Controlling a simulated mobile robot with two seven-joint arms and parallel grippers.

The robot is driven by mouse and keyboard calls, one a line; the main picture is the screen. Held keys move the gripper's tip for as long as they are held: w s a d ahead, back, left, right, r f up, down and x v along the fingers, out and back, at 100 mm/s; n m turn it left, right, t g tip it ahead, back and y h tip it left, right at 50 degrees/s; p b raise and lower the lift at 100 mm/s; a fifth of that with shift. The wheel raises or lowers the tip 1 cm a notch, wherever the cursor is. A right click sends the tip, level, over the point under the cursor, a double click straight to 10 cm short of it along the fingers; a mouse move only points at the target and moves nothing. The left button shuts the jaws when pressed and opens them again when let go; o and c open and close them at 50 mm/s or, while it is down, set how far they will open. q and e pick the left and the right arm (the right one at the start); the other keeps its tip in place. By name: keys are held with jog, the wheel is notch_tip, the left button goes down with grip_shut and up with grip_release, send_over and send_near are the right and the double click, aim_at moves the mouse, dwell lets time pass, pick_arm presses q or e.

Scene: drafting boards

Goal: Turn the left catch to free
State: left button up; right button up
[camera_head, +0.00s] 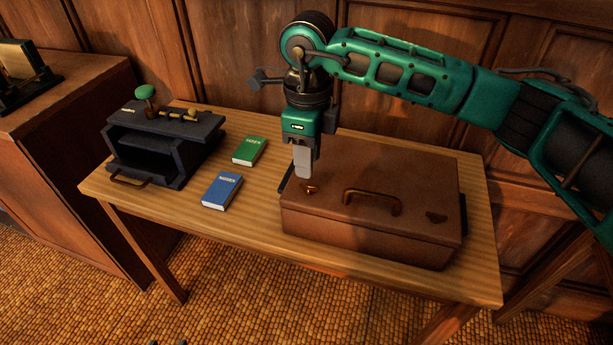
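A brown case (375,240) lies closed on the table, with a brass handle (372,200) on its lid. The left catch (311,189) is a small brass piece near the lid's front left corner. A darker right catch (437,217) sits near the front right. My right gripper (304,176) points down just above and behind the left catch. Its fingers overlap from this side, so I cannot tell whether they are open or shut, or whether they touch the catch. My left gripper is not in view.
A green book (249,151) and a blue book (222,191) lie left of the case on the wooden table (262,230). A dark box (166,145) with a green knob (145,92) stands at the table's left end. Wood panelling rises behind.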

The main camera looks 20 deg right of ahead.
aim_at(309, 188)
notch_tip(309, 188, down, 6)
jog(key=shift+r, duration=0.15)
jog(key=shift+c, duration=0.4)
grip_shut()
